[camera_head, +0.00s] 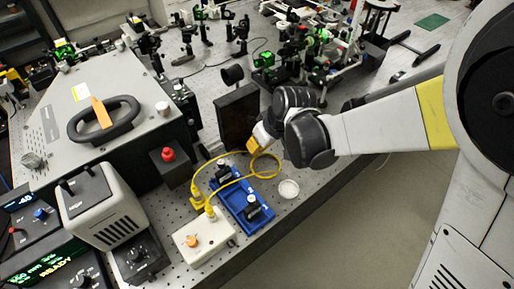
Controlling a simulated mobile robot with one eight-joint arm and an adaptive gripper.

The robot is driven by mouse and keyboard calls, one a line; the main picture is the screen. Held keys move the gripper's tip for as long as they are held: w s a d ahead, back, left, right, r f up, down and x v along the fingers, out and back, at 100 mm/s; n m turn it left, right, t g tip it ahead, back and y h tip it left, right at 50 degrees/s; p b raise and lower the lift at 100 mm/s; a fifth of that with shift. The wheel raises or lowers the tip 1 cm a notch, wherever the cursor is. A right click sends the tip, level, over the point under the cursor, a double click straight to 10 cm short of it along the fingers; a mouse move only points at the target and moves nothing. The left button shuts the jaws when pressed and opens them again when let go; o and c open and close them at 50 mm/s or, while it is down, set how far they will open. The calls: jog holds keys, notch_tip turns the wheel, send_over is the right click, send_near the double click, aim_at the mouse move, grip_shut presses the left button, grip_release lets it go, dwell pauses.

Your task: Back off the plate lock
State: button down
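No part is labelled clearly enough for me to tell which is the plate lock. Candidates in view are an orange knob (191,241) on a small white box (214,246), a red knob (168,154) on a black block, and a pale knob (162,108) on the large grey housing. My arm reaches in from the right. Its dark wrist is above the bench, right of a black upright panel (236,118).
A blue tray (233,212) holds black-mounted parts, with a yellow cable (265,174) looping above it. A small white dish (289,188) is near the bench's front edge. The grey housing (60,135) has a black handle. Optics crowd the back; instruments with displays stand front left.

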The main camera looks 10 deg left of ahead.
jog(key=shift+s+f+t+h, duration=0.1)
jog(key=shift+s+t+h, duration=0.1)
jog(key=shift+t+h, duration=0.2)
jog(key=shift+s+a+f+n+t+h+b, duration=0.15)
jog(key=shift+n+t+h+b, duration=0.35)
jog(key=shift+t+h, duration=0.4)
jog(key=shift+s+t+h+b, duration=0.1)
jog(key=shift+t+h+b, duration=0.5)
jog(key=shift+t+b, duration=0.35)
jog(key=shift+t, duration=0.45)
jog(key=shift+h, duration=0.3)
jog(key=c, duration=1.4)
grip_release()
